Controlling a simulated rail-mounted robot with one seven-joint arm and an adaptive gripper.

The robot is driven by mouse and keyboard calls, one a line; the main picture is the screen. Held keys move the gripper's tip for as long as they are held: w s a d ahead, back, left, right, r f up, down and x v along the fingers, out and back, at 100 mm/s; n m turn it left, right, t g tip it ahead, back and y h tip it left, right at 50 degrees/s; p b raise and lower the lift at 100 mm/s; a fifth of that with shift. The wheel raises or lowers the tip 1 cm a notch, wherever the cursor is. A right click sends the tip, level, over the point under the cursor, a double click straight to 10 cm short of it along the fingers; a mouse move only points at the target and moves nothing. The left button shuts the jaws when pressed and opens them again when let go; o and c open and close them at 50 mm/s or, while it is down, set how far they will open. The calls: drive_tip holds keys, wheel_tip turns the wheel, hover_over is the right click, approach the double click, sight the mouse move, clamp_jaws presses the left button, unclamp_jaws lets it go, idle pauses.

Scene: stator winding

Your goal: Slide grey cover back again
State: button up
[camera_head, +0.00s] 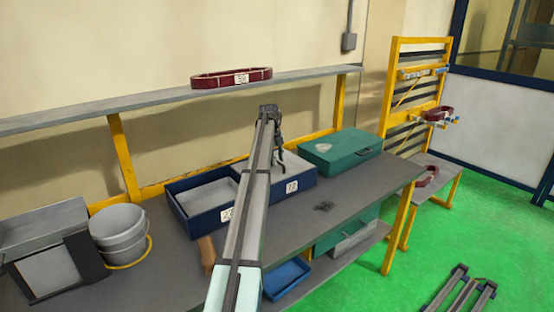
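A blue two-part box (185,213) with white labels stands on the grey workbench. A flat pale grey surface (292,169), likely the grey cover, shows over its right part, and its left part shows a grey inside. My arm crosses the box and hides the middle of it. My gripper (280,158) hangs over the right part near the pale grey surface. I cannot tell whether it touches the surface or whether its fingers are open.
A green case (340,152) stands right of the box. A small dark part (324,207) lies on the bench (370,190). A grey bucket (118,230) and grey bin (40,232) stand at left. A shelf (130,104) above holds a dark red ring (231,77).

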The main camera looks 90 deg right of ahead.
idle(0.3)
wheel_tip(320, 180, up, 12)
drive_tip(key=w+a, duration=0.1)
drive_tip(key=w, duration=0.1)
drive_tip(key=shift+a, duration=0.2)
drive_tip(key=shift+f, duration=0.1)
idle(0.3)
